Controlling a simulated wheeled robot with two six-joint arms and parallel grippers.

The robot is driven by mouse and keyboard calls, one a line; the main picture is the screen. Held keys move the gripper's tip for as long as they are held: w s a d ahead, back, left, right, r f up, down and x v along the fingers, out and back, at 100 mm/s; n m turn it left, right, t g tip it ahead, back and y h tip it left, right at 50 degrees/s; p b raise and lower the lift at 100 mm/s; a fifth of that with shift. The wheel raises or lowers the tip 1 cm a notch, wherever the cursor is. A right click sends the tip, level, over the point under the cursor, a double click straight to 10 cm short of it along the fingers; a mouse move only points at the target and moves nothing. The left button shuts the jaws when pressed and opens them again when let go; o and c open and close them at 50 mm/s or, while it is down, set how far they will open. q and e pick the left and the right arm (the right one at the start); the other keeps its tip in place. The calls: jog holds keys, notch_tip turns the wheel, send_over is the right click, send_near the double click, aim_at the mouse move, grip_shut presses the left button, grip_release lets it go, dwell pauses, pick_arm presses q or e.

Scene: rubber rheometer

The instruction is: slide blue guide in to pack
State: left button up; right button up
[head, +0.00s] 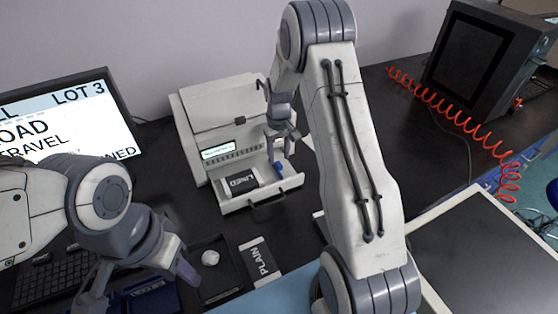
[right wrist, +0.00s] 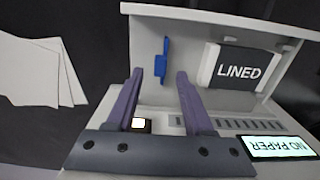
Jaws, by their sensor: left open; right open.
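The blue guide (head: 278,168) stands in the printer-like machine's pulled-out tray (head: 262,199), right of the pack labelled LINED (head: 240,182) in the head view. In the right wrist view the blue guide (right wrist: 161,60) is left of the LINED pack (right wrist: 240,68), with a clear gap of bare tray between them. My right gripper (head: 281,154) is open over the tray. Its fingertips (right wrist: 159,73) appear on either side of the guide in the right wrist view; contact cannot be told. My left gripper (head: 138,284) is open, low at the left, away from the tray.
The machine's display (right wrist: 278,147) reads NO PAPER. A PLAIN pack (head: 260,262) lies on the dark table near a black tray (head: 222,290) holding a white lump (head: 210,257). A monitor (head: 75,115) stands left. A red coiled cable (head: 455,120) lies right. White sheets (right wrist: 35,72) lie beside the machine.

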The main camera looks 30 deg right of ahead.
aim_at(279, 164)
notch_tip(279, 164, up, 7)
jog(key=shift+r+b, duration=0.2)
jog(key=shift+b, duration=0.15)
jog(key=shift+o, duration=1.2)
notch_tip(279, 164, down, 11)
jog(key=m+p, duration=0.1)
jog(key=m, duration=1.7)
jog(key=shift+r, duration=0.2)
grip_shut()
